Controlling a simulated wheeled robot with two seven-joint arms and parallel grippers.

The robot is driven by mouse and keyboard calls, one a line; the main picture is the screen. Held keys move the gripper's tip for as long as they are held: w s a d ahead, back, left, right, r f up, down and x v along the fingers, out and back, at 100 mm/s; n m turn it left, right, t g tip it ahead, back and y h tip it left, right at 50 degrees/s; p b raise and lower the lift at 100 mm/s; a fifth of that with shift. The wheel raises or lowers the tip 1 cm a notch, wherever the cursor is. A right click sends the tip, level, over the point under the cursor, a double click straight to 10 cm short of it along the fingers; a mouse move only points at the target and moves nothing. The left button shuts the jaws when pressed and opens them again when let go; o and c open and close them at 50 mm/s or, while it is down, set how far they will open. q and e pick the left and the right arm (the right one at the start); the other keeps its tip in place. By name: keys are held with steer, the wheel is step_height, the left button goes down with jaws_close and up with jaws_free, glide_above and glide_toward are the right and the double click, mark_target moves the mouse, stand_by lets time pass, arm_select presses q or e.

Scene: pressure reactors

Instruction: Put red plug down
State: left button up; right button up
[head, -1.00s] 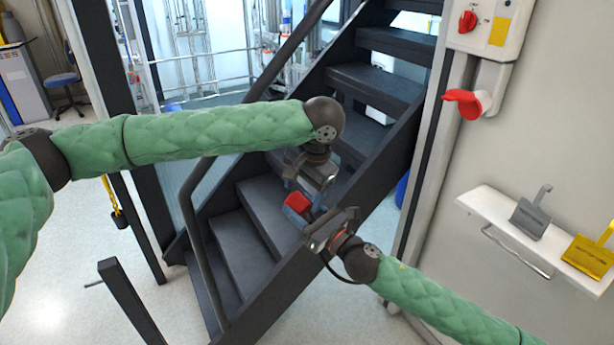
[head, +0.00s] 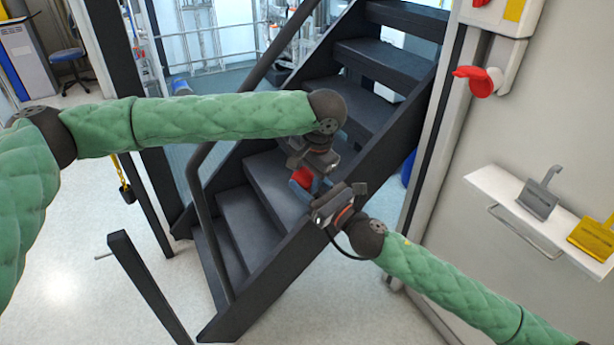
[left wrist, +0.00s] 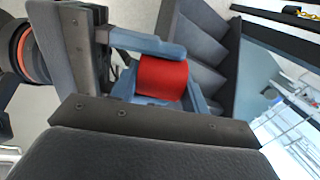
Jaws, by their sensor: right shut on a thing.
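The red plug (head: 302,177) is a short red cylinder, held in the air in front of the stairs. In the left wrist view the red plug (left wrist: 162,78) sits between the blue fingers of my right gripper (left wrist: 165,75), which is shut on it. In the head view my right gripper (head: 308,192) comes up from the lower right, with the plug at its tip. My left gripper (head: 314,168) hangs down just above and beside the plug, very close to the right gripper. Its fingers are partly hidden and I cannot tell whether they are apart.
Dark stairs (head: 252,225) with a handrail stand behind my grippers. A dark post (head: 147,285) stands front left.

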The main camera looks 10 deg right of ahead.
steer(key=o, duration=1.4)
steer(key=shift+c, duration=0.2)
